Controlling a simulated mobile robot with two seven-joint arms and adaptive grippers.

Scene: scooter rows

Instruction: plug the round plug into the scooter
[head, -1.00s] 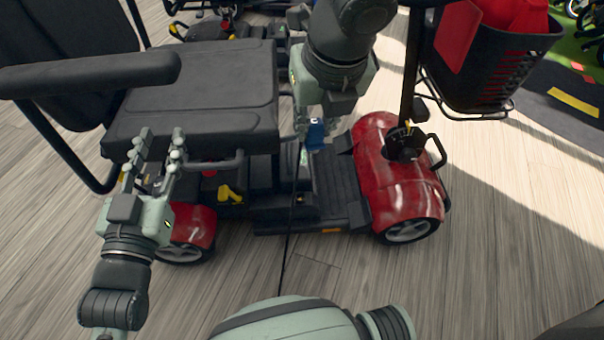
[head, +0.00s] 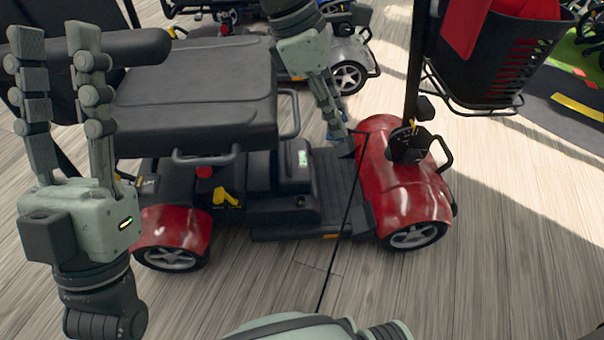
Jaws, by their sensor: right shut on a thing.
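The scooter with red covers (head: 392,190) stands side-on in front of me, its seat at the left and its basket at the right. My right gripper (head: 338,128) is over the back of the footboard, near the red front cover. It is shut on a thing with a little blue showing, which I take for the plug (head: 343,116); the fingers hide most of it. A thin black cable (head: 337,240) hangs from there to the floor. My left gripper (head: 58,45) is open and empty, raised at the left near the armrest. I cannot make out the scooter's socket.
The tiller (head: 411,75) and the black basket (head: 495,60) rise right of my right gripper. Another scooter (head: 340,60) stands behind. The wooden floor (head: 480,270) at front right is clear.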

